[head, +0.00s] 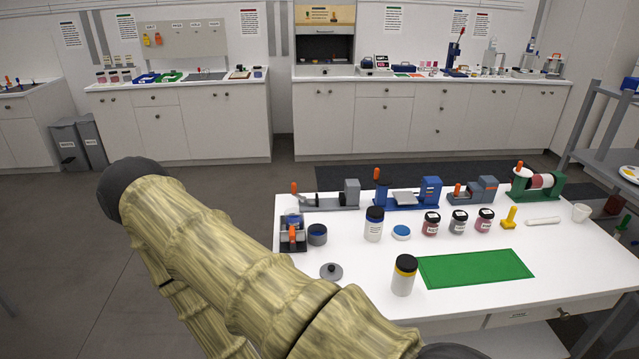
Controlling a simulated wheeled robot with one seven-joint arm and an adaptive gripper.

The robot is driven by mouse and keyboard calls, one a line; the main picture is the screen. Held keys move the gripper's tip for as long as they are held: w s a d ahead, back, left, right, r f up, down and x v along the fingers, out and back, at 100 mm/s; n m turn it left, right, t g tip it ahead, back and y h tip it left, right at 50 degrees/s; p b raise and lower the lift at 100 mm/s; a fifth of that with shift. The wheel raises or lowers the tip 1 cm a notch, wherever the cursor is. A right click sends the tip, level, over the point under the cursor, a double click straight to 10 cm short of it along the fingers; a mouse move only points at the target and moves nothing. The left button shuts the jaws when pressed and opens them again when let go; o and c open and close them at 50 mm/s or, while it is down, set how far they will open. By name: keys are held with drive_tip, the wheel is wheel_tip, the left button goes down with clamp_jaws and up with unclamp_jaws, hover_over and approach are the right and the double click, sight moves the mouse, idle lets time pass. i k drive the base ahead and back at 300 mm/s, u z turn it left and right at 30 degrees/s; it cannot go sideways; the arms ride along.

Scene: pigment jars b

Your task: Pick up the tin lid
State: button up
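A grey round lid with a small knob on top, which looks like the tin lid (331,272), lies flat on the white table near its front left part. A dark grey open tin with blue inside (317,235) stands behind it, a little to the left, apart from the lid. My arm crosses the left and lower middle of the head view, left of the lid. My gripper is not in view, so its state and its distance from the lid are hidden.
A white jar with black and yellow top (403,276) stands right of the lid, beside a green mat (475,268). Small machines line the table's (350,315) back edge.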

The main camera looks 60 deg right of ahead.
sight(333, 273)
drive_tip(key=k, duration=0.65)
drive_tip(key=z, duration=1.2)
drive_tip(key=i, duration=0.25)
drive_tip(key=u, duration=0.05)
